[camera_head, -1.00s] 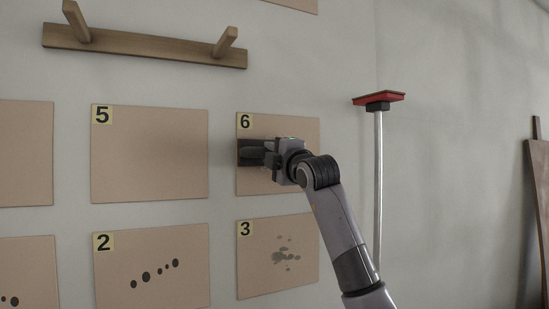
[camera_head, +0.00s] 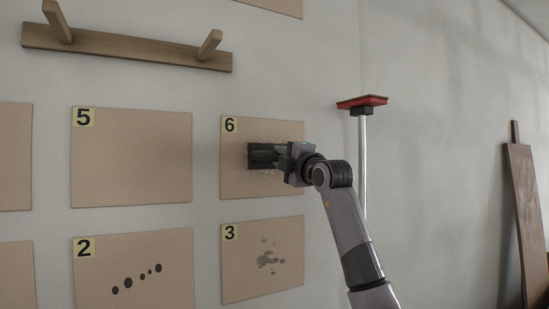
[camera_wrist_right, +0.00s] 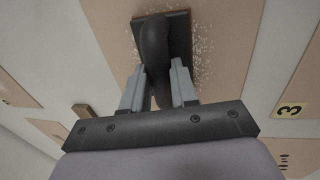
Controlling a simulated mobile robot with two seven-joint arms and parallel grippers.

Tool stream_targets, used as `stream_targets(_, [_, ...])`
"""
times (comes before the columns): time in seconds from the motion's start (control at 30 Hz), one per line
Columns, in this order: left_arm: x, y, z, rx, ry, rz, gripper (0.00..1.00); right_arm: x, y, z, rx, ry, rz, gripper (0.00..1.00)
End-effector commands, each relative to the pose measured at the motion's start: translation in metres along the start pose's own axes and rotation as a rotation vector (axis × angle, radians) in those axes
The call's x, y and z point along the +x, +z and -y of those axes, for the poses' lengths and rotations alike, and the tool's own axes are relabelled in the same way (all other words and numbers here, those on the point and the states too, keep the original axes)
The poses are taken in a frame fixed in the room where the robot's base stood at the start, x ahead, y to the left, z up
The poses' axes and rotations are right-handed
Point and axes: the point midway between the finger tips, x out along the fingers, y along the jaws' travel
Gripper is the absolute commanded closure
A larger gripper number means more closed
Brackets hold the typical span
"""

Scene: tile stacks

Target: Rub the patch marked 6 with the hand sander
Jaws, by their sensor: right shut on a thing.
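The patch marked 6 (camera_head: 235,183) is a tan panel on the wall, with pale specks around the sander. The hand sander (camera_head: 259,148) is a dark block with a dark handle, lying against the middle of that patch. It also shows in the right wrist view (camera_wrist_right: 182,38), with white specks on the panel beside it. My right gripper (camera_head: 284,157) is shut on the sander's handle. In the right wrist view both fingers (camera_wrist_right: 158,88) clasp the handle. The surface under the sander is hidden. My left gripper is not in view.
Patch 5 (camera_head: 131,160) is left of patch 6. Patch 3 (camera_head: 262,285) below has dark blotches, and patch 2 (camera_head: 133,300) has dark dots. A wooden peg rack (camera_head: 130,49) is above. A red-headed pole (camera_head: 362,104) stands at right. Brown boards (camera_head: 524,215) lean farther right.

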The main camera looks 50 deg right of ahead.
Motion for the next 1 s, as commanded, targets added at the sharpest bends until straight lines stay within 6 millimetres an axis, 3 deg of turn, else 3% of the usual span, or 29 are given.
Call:
stream_targets(0.17, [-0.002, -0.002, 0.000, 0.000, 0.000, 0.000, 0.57, 0.001, 0.013, 0.001, 0.001, -0.002, 0.002, 0.96])
stream_targets(0.37, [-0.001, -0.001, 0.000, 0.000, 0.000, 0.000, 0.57, -0.001, 0.014, 0.001, 0.001, -0.002, 0.001, 0.96])
stream_targets(0.8, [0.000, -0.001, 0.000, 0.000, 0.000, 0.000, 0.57, 0.001, -0.021, 0.000, 0.001, 0.000, -0.002, 0.96])
stream_targets(1.0, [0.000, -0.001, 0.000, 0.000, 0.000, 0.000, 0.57, 0.001, -0.029, 0.001, 0.001, -0.001, -0.001, 0.96])
